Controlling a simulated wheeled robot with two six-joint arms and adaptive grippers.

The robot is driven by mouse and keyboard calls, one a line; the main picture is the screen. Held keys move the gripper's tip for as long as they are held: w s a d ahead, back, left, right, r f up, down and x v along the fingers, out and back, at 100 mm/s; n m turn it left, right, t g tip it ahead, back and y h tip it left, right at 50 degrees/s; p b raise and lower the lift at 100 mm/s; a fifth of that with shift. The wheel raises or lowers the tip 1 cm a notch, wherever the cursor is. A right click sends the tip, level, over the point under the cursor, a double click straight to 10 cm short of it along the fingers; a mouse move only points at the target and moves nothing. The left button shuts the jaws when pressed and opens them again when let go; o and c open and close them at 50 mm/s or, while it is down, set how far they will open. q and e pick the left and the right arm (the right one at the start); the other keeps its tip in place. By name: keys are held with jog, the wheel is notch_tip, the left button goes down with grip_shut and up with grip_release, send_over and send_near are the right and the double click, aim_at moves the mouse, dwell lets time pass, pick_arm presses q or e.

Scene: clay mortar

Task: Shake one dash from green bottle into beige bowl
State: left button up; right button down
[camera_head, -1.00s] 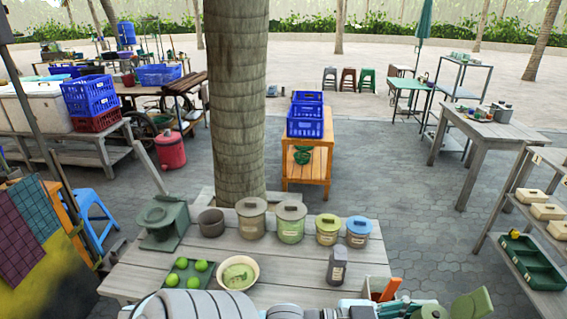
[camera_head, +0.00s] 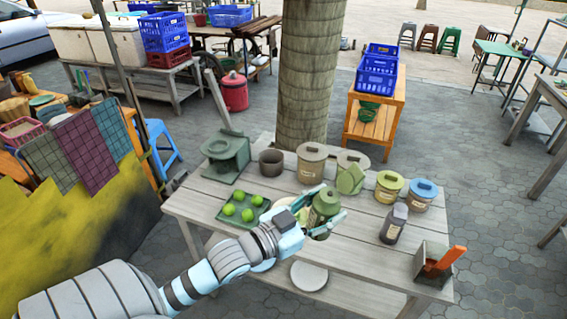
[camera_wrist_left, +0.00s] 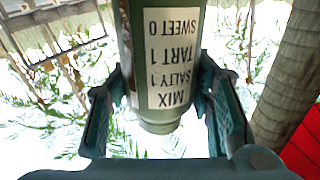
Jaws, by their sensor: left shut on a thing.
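My left gripper (camera_head: 322,212) is shut on the green bottle (camera_head: 325,200), above the front middle of the wooden table. In the left wrist view the bottle (camera_wrist_left: 162,60) stands between the fingers, with a white label reading MIX, SALTY 1, TART 1, SWEET 0, upside down in that picture. The beige bowl (camera_head: 284,203) is just left of the bottle in the head view, mostly hidden behind my gripper. I cannot see its inside clearly. My right gripper is not in view.
A green tray (camera_head: 228,218) of limes lies left of the bowl. Several lidded jars (camera_head: 312,160) line the back, beside a dark pot (camera_head: 271,162). A holder with an orange handle (camera_head: 447,260) stands at the right front corner.

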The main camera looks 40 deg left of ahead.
pick_arm(q)
jog(key=w+a+f+n+g+y+b, duration=0.1)
jog(key=w+a+f+n+y+b, duration=0.15)
jog(key=w+a+y+b, duration=0.5)
jog(key=w+a+f+n+g+y+b, duration=0.1)
jog(key=w+a+f+n+y+b, duration=0.15)
jog(key=w+a+y, duration=0.6)
jog(key=s+a+f+m+h+p, duration=0.1)
jog(key=s+a+f+m+p, duration=0.2)
jog(key=m, duration=1.3)
jog(key=s+a+f, duration=0.3)
jog(key=f, duration=0.1)
jog(key=shift+h, duration=0.4)
jog(key=shift+a, duration=0.1)
